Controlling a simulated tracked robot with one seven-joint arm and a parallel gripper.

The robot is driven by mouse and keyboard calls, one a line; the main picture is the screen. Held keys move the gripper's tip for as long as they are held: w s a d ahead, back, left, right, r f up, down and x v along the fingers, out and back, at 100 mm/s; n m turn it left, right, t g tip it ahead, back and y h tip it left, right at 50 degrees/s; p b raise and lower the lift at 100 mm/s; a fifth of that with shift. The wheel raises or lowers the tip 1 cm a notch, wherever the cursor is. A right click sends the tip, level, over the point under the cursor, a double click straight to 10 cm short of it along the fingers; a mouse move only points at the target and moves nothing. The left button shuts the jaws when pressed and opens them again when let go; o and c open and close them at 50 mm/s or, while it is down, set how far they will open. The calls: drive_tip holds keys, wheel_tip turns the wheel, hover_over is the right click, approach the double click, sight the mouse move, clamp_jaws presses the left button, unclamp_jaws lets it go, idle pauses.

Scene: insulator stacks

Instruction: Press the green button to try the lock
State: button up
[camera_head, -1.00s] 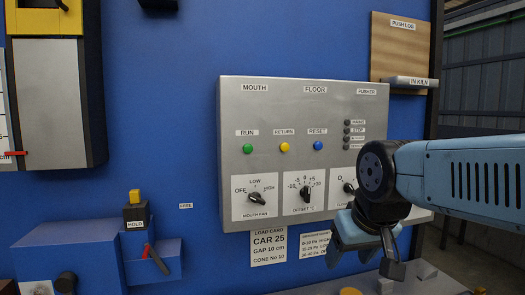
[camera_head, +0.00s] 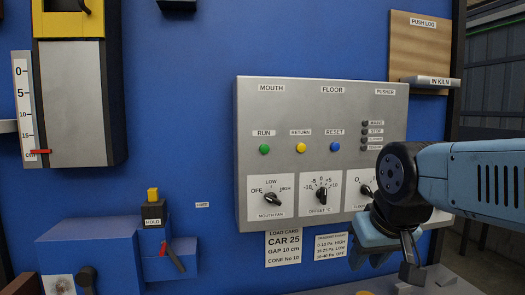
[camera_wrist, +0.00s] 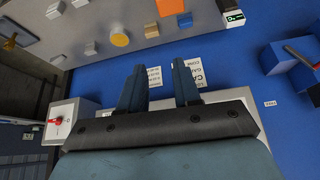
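The green button (camera_head: 264,149) labelled RUN is on the left of the grey control panel (camera_head: 300,100) in the head view. A yellow RETURN button (camera_head: 300,148) and a blue RESET button (camera_head: 334,147) sit to its right. My gripper (camera_head: 382,262) hangs below the panel's lower right part, well to the right of and below the green button, touching no button. In the wrist view my gripper (camera_wrist: 157,84) has two fingers apart with nothing between them. The green button does not show in the wrist view.
Dials line the panel's lower row, including the mouth fan dial (camera_head: 270,198). A load card (camera_head: 284,247) hangs below. A blue HOLD box (camera_head: 154,214) with a red lever juts out at left. A bench (camera_wrist: 110,25) with small blocks lies below the panel.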

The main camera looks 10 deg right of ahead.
clamp_jaws()
idle(1.2)
